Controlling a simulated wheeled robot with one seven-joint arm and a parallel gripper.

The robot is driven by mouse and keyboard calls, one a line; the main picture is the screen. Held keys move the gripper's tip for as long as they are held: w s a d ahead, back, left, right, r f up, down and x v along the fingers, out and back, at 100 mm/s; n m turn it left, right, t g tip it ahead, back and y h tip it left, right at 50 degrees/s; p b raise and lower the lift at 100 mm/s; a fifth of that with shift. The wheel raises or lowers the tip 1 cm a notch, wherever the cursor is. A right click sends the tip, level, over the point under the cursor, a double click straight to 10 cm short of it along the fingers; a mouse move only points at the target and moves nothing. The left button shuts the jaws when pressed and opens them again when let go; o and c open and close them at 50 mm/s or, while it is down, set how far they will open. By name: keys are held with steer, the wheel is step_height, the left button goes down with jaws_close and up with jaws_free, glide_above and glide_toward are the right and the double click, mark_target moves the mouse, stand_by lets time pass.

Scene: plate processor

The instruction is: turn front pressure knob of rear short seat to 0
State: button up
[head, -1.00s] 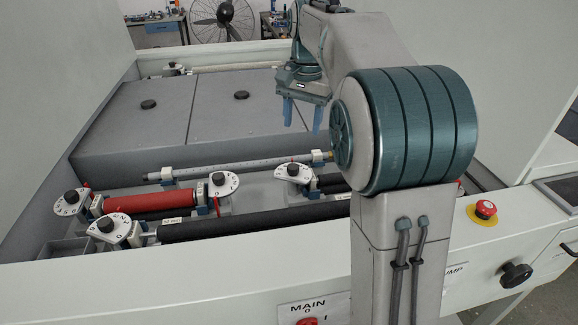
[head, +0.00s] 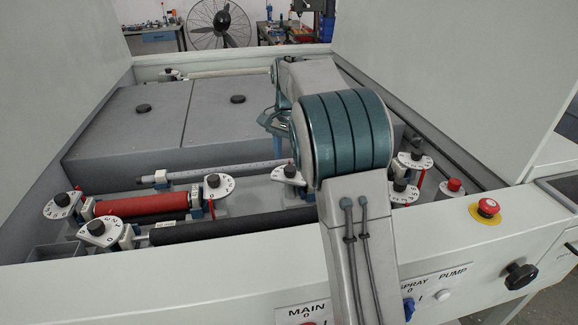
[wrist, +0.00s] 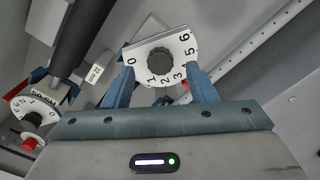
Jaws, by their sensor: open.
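In the wrist view, a white dial plate (wrist: 148,58) marked 0 to 6 has a dark round knob (wrist: 160,53) at its middle. My gripper (wrist: 160,78) is open, with its two blue fingers to either side of the dial and apart from the knob in the picture. I cannot tell the dial's setting. In the head view, part of my gripper (head: 277,148) shows behind my arm, above a partly covered white dial (head: 285,175) in the middle. I cannot tell for sure which seat the wrist view's dial belongs to.
A red roller (head: 145,203) lies between two dials on the left, with a black roller (head: 230,226) in front. More dials (head: 412,162) stand at the right. A raised grey box (head: 125,135) lies behind. A red emergency button (head: 488,207) sits on the front panel.

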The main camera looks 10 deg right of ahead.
mark_target(289, 169)
steer(key=shift+f, duration=1.8)
steer(key=c, duration=1)
